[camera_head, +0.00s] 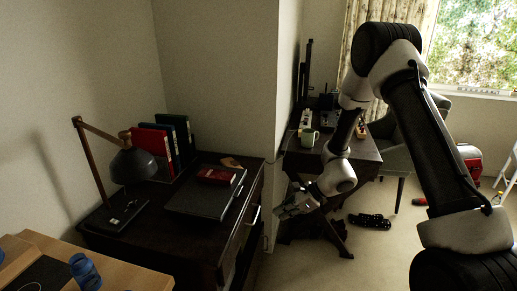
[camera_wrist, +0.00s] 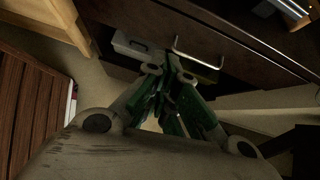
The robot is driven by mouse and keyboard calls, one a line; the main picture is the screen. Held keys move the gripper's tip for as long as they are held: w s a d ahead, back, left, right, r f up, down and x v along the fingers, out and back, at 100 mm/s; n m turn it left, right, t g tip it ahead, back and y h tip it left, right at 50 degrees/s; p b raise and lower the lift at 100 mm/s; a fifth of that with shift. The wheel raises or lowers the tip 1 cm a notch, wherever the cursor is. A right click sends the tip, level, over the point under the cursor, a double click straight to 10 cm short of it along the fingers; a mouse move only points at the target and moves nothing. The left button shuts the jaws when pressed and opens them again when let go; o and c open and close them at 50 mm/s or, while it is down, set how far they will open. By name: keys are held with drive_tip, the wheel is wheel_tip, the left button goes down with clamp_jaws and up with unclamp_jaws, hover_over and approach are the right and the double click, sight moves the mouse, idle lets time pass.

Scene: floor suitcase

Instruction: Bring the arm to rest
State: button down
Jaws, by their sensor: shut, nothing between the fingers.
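My gripper (camera_head: 285,211) hangs beside the right end of the dark dresser in the head view, with its arm bent and raised at the right. In the wrist view the fingers of my gripper (camera_wrist: 170,120) come together, with green parts along them, and nothing shows held between them. A metal drawer handle (camera_wrist: 197,56) shows just beyond the fingers in the wrist view. I cannot tell the exact gap between fingers and drawer.
The dark dresser (camera_head: 140,240) carries a lamp (camera_head: 133,165), binders (camera_head: 165,145) and a black flat case (camera_head: 205,200) with a red box (camera_head: 216,176). Dark items (camera_head: 370,221) lie on the carpet.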

drive_tip(key=s+d+n+g, duration=0.2)
drive_tip(key=s+n+g, duration=0.15)
drive_tip(key=s, duration=0.25)
drive_tip(key=s+d+r+n+t+h, duration=0.1)
drive_tip(key=s+d+r+n+h, duration=0.2)
drive_tip(key=r, duration=0.8)
drive_tip(key=s+d+r+n+t+h, duration=0.2)
drive_tip(key=s+d+r+n+h, duration=0.1)
drive_tip(key=s+d+r+n, duration=0.5)
drive_tip(key=s+d+r+n+t+h, duration=0.2)
drive_tip(key=s+d+r+n, duration=0.3)
drive_tip(key=s+d+r, duration=0.5)
drive_tip(key=shift+d+r+n+h, duration=0.4)
drive_tip(key=shift+d+r, duration=0.9)
drive_tip(key=shift+r, duration=1.3)
drive_tip(key=shift+t, duration=0.25)
